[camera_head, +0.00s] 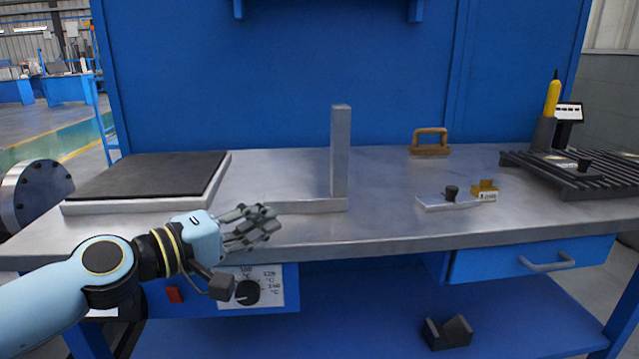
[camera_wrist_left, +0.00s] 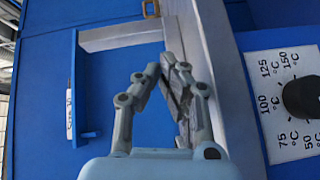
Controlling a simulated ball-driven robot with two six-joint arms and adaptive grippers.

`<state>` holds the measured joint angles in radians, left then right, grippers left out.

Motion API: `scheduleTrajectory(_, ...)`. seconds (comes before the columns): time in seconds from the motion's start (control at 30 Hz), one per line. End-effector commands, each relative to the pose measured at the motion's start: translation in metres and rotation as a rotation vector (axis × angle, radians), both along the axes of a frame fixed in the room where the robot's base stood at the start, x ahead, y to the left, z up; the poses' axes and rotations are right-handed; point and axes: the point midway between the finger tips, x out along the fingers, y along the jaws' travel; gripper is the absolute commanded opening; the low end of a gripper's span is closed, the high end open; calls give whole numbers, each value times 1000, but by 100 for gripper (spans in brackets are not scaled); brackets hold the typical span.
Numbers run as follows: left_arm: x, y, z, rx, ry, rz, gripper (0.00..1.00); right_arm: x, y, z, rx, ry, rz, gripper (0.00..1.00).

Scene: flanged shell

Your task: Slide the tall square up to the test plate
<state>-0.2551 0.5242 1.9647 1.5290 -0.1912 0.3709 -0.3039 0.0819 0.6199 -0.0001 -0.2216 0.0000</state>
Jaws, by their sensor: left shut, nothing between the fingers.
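The tall square (camera_head: 340,150) is a grey metal L standing on the bench. Its upright is at the right end, and its low foot runs left along the bench's front. In the left wrist view the upright (camera_wrist_left: 112,37) lies sideways near the top. A dark-topped slab (camera_head: 150,174) with a pale rim lies to the left, and a small metal plate with a black knob (camera_head: 437,203) lies to the right. I cannot tell which one is the test plate. My left gripper (camera_head: 268,217) is shut and empty, in front of the foot; it also shows in the wrist view (camera_wrist_left: 170,72). My right gripper is out of view.
A small yellow box (camera_head: 484,190) is beside the knobbed plate. A wooden-handled tool (camera_head: 430,142) stands at the back, and a black slatted rack (camera_head: 590,172) is at the right. A control dial (camera_head: 247,292) is below the bench edge.

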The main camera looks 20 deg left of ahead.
Motion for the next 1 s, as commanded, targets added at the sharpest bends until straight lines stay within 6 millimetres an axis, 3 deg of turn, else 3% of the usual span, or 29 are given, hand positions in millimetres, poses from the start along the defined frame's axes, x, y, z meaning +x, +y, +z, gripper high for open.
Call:
scheduleTrajectory(0.2, 20, 37, 17, -160, -18, 115, 0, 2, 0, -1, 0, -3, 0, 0)
scheduleTrajectory(0.3, 27, 41, 20, -182, -22, 132, 0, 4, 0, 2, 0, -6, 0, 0)
scheduleTrajectory(0.47, 49, 34, 24, -186, -24, 131, 0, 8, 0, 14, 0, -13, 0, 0)
scheduleTrajectory(0.8, 119, 17, 20, -181, -21, 130, 0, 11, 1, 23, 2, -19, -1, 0)
scheduleTrajectory(1.0, 134, -7, 20, -181, -20, 128, 0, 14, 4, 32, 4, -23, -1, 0)
